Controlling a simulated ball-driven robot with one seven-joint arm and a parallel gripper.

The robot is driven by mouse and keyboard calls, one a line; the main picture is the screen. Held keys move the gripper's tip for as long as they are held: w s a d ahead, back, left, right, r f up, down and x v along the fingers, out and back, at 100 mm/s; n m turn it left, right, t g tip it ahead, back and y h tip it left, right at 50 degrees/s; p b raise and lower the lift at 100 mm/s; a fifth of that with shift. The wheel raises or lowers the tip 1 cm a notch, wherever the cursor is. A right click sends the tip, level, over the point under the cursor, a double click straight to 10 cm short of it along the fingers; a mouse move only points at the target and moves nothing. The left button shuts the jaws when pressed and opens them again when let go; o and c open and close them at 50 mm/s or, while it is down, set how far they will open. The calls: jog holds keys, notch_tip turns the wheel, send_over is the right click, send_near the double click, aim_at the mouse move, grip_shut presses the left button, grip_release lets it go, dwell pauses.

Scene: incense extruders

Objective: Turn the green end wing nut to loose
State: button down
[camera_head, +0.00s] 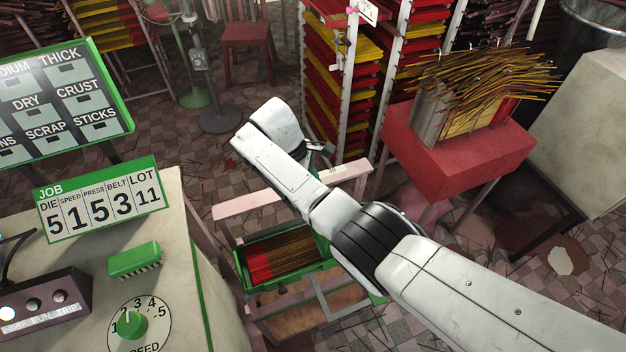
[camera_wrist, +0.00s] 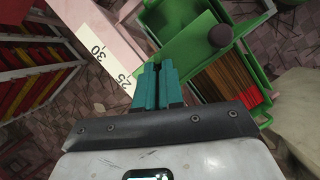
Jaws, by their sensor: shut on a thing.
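My gripper (camera_wrist: 157,68) shows in the wrist view as teal fingers close together, pointing at the green end stop (camera_wrist: 190,50) beside the pink rail. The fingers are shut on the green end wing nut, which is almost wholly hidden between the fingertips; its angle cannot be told. In the head view my arm's white links hide the fingers and the nut. The pink rail (camera_head: 250,204) runs behind my arm there. In the wrist view the pink rail (camera_wrist: 88,28) carries a white scale with 25 and 30.
A dark round knob (camera_wrist: 220,35) stands on the green part right of my fingers. A green tray (camera_head: 285,272) of red-ended incense sticks lies below the rail. The console (camera_head: 90,280) is at left, a red stand (camera_head: 455,155) at right.

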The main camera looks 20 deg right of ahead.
jog(key=c, duration=1.3)
grip_release()
jog(key=shift+o, duration=0.2)
jog(key=shift+w+r, duration=0.1)
jog(key=shift+r, duration=0.05)
jog(key=v, duration=1)
jog(key=shift+a+r+b, duration=0.15)
jog(key=shift+r+b, duration=0.1)
jog(key=shift+b, duration=0.1)
